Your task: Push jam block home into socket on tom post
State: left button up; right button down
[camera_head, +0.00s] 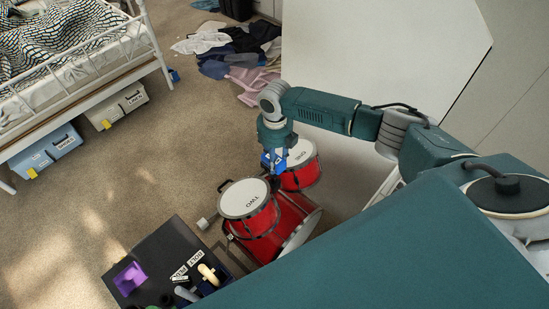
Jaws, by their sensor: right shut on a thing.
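My right gripper (275,168) points down between the two red toms. It is shut on a small bright blue piece (266,160), which I take to be the jam block; the fingers hide much of it. A dark post top (274,184) shows between the toms, just below the gripper. The socket is too small to make out, and I cannot tell whether the block touches it. My left gripper is not in view.
The large red bass drum (290,222) lies beneath the toms. A dark case (160,258) with a purple item (129,278) and small parts stands at lower left. Clothes (235,50) lie behind; a bed (75,55) is at upper left. Carpet between is clear.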

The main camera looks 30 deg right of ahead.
jog(key=shift+f+b, duration=0.55)
jog(key=shift+f, duration=0.35)
jog(key=c, duration=0.7)
grip_release()
notch_tip(320, 180, up, 12)
jog(key=shift+r, duration=0.1)
